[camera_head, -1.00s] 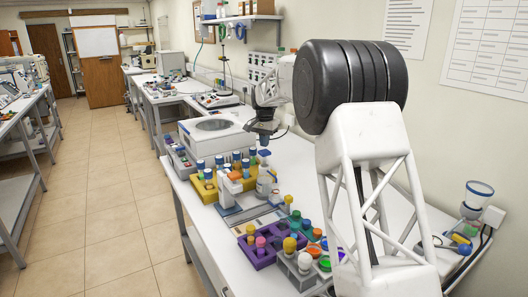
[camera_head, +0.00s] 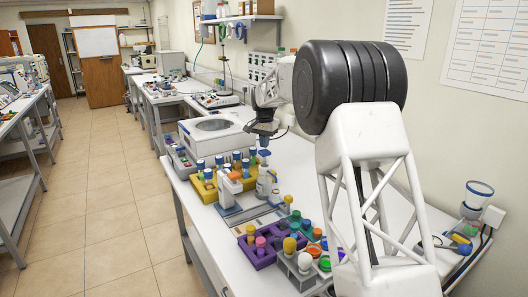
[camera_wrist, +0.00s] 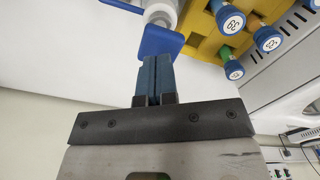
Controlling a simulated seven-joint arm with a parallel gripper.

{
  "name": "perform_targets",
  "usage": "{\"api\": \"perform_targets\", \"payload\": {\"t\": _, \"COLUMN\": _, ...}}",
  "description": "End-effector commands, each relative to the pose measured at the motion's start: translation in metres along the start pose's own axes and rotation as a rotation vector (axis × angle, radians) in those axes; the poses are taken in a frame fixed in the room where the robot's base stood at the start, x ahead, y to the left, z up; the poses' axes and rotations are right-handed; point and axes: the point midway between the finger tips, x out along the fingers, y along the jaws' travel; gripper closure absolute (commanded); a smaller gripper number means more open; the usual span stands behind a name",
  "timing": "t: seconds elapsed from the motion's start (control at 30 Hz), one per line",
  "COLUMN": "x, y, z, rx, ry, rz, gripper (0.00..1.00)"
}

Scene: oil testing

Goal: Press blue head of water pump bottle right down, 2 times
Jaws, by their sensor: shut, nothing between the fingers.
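The water pump bottle (camera_head: 265,184) is white and stands upright on the bench, with a blue head (camera_head: 264,153) on top. In the wrist view, the blue head (camera_wrist: 160,36) lies right at the tips of my gripper (camera_wrist: 155,62), and part of the white bottle (camera_wrist: 161,12) shows beyond it. My gripper (camera_head: 264,142) is shut and empty, pointing down over the blue head. The fingertips overlap the head's edge in the wrist view; whether they touch it I cannot tell. The fingers hide part of the head.
A yellow rack (camera_head: 204,190) of blue-capped tubes stands left of the bottle, close by in the wrist view (camera_wrist: 208,42). A purple rack (camera_head: 261,255) with coloured caps is nearer. A white machine (camera_head: 213,136) stands behind. Bare bench (camera_head: 292,158) lies to the right.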

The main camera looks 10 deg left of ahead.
Motion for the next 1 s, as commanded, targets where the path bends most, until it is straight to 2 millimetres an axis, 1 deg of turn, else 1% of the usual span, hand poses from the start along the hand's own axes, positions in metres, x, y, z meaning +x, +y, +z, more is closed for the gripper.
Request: {"api": "perform_targets", "payload": {"t": 1.0, "x": 0.029, "y": 0.0, "z": 0.0, "rx": 0.0, "ry": 0.0, "rz": 0.0, "gripper": 1.0}}
